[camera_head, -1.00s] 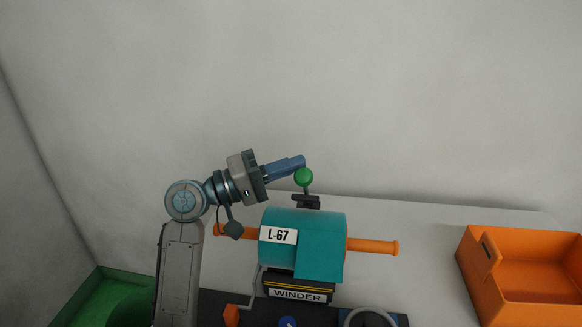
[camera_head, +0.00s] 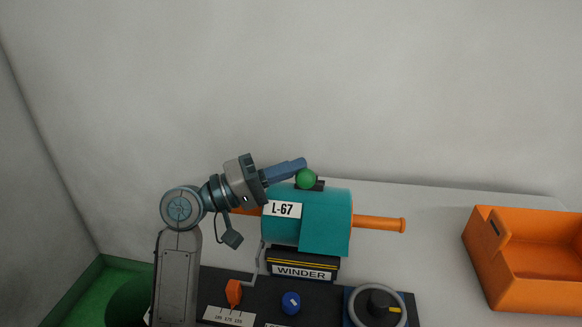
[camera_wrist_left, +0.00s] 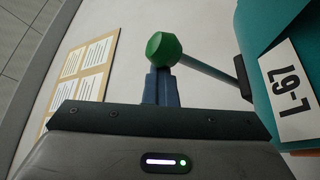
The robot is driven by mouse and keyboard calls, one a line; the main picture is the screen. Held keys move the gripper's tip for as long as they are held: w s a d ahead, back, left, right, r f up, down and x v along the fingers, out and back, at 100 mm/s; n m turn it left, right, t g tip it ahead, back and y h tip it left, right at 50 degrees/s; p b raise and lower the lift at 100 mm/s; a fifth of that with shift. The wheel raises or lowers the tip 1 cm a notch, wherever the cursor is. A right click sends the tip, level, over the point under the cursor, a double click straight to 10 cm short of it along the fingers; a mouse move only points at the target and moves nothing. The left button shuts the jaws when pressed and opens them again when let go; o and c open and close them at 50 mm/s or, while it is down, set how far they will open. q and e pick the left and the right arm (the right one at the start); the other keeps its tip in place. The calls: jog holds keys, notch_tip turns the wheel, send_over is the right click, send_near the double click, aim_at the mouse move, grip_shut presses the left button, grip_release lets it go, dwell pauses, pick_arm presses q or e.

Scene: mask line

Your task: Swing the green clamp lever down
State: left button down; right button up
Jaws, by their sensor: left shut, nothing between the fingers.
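The clamp lever's green knob (camera_head: 307,179) sits at the back of the winder, just above the teal roll (camera_head: 325,222) labelled L-67. My left gripper (camera_head: 303,163) is shut and empty, with its blue fingertips at the upper left of the knob. In the left wrist view the green knob (camera_wrist_left: 163,53) is right at the tips of the blue fingers (camera_wrist_left: 161,84); whether they touch I cannot tell. The lever's grey rod (camera_wrist_left: 208,73) runs from the knob to a dark pivot beside the roll. My right gripper is in neither view.
An orange spindle (camera_head: 380,223) sticks out of the roll to the right. The winder's dark panel carries an orange switch (camera_head: 233,291), a blue knob (camera_head: 291,302) and a round dial (camera_head: 378,307). An orange bin (camera_head: 480,262) stands at the right. White table surface between is clear.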

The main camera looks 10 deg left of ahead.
pick_arm(q)
jog(key=shift+s+f, duration=0.1)
jog(key=shift+f, duration=0.5)
jog(key=r+b+v, duration=0.1)
jog(key=b+v, duration=0.2)
jog(key=v, duration=0.7)
jog(key=shift+a, duration=0.4)
pick_arm(e)
notch_tip(320, 180, up, 10)
jog(key=w, duration=0.1)
jog(key=shift+a+r+t, duration=0.2)
jog(key=shift+a+t, duration=0.2)
jog(key=shift+a, duration=0.05)
pick_arm(q)
jog(key=shift+f, duration=0.15)
